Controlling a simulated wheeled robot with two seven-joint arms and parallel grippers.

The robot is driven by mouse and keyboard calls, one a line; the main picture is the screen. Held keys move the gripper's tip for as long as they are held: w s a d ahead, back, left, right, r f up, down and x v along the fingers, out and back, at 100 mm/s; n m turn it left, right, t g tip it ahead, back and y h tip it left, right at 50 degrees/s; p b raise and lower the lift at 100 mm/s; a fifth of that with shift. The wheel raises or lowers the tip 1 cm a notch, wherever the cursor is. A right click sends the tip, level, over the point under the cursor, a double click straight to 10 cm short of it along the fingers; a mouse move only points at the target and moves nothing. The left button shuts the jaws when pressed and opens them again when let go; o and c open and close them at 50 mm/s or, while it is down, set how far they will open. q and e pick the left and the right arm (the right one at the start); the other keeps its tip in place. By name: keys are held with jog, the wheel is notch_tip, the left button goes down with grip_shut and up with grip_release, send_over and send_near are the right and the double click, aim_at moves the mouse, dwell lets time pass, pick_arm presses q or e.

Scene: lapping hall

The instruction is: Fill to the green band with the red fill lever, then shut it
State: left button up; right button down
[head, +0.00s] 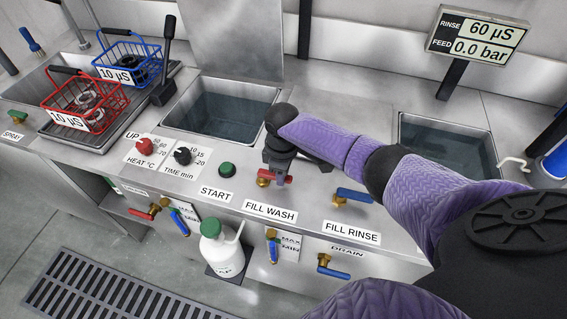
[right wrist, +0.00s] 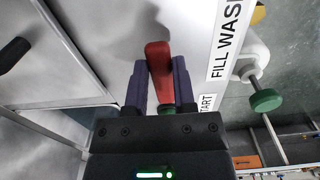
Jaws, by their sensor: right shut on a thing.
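The red fill lever (head: 275,178) sits on a brass valve on the counter front, above the FILL WASH label (head: 270,211). My right gripper (head: 277,165) is over it. In the right wrist view, the two fingers (right wrist: 159,85) are shut on the red lever (right wrist: 158,62), one on each side. The wash tank (head: 210,136) behind it holds dark water (head: 218,115). I cannot make out a green band in the tank; my right arm hides part of the area. My left gripper is not in view.
A blue rinse lever (head: 354,195) stands to the right, by FILL RINSE (head: 351,232). The rinse tank (head: 400,118) is behind my arm. Red (head: 85,103) and blue (head: 128,62) baskets stand at left. A white bottle (head: 221,252) is below the counter. A display (head: 478,38) reads 60 µS and 0.0 bar.

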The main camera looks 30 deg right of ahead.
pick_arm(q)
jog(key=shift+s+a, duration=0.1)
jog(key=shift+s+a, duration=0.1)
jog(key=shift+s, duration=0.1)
pick_arm(e)
jog(key=shift+c, duration=2.2)
grip_release()
pick_arm(q)
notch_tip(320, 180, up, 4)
jog(key=p, duration=0.4)
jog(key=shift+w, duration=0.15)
pick_arm(e)
notch_tip(320, 180, up, 10)
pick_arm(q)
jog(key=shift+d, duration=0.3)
pick_arm(e)
jog(key=shift+f, duration=0.1)
